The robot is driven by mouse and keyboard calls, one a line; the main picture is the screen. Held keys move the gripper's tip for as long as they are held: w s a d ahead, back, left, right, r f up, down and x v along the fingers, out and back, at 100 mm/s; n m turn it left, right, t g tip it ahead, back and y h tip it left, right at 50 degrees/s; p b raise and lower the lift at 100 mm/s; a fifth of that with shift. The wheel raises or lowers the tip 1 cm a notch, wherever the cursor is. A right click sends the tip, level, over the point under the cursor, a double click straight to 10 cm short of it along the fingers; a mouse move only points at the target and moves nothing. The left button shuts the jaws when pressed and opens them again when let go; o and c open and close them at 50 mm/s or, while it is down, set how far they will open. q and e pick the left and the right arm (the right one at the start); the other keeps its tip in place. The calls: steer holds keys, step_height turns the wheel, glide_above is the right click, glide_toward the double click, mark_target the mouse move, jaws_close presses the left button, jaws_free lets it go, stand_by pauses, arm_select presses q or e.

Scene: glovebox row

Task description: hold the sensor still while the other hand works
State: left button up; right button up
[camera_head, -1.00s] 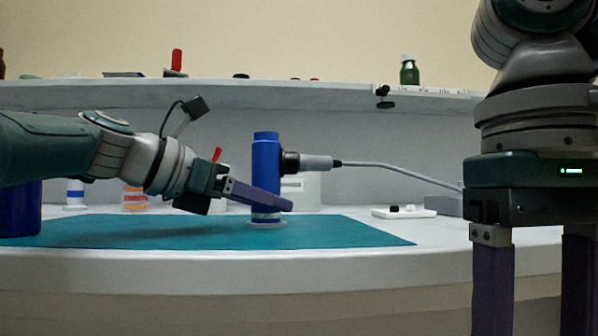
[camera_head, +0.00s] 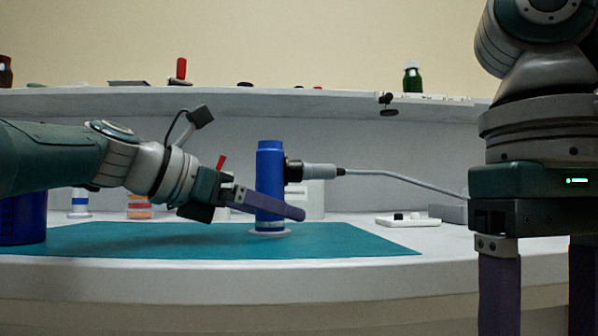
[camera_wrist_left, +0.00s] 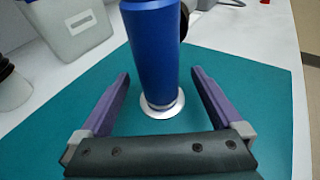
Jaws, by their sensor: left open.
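The sensor (camera_head: 270,165) is a blue upright cylinder on a pale round base on a teal mat (camera_head: 350,241). A grey plug with a cable (camera_head: 320,171) joins its right side. My left gripper (camera_head: 275,205) reaches in from the left, with a purple finger crossing in front of the sensor's lower part. In the left wrist view its fingers (camera_wrist_left: 160,73) are open, one on each side of the sensor (camera_wrist_left: 152,45), with visible gaps near the base. My right gripper (camera_head: 540,295) hangs at the right with fingers apart and nothing between them; its fingertips are cut off.
A dark blue container (camera_head: 24,218) stands at the left, partly behind my left arm. A white tray (camera_head: 408,220) lies right of the mat. A shelf (camera_head: 300,101) with a green bottle (camera_head: 412,80) runs behind. A translucent bin (camera_wrist_left: 70,28) shows in the left wrist view.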

arm_select(q)
steer(key=shift+a, duration=0.1)
stand_by(0.3)
steer(key=shift+s+a+r, duration=0.15)
steer(key=shift+a+r, duration=0.05)
steer(key=shift+a, duration=0.2)
steer(key=shift+v, duration=1.05)
steer(key=v, duration=0.9)
steer(key=shift+s+d, duration=0.15)
steer(key=shift+s, duration=0.1)
